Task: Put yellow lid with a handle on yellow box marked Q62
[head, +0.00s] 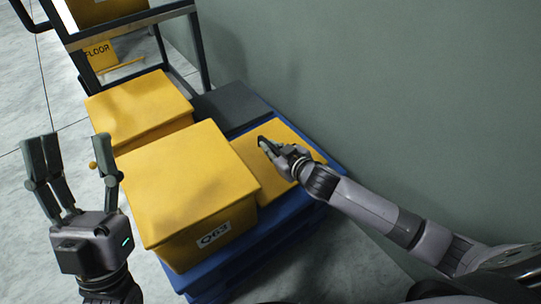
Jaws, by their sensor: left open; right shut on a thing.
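The yellow lid (312,152) lies low at the right of the pallet stack, beside the wall. My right gripper (268,148) is shut on it near its middle; a dark handle shows at the fingers, mostly hidden by them. Whether the lid rests on a box or is held just above one, I cannot tell. The near yellow box (185,185) has a label that looks like Q63, not Q62. No Q62 mark shows. My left gripper (73,150) is open and empty, to the left of the boxes.
Another yellow box (138,108) stands behind the near one. A dark grey box (230,105) stands behind the lid. All are on a blue pallet (270,240). A dark-framed cart (130,30) stands at the back. The green wall (400,100) is close on the right.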

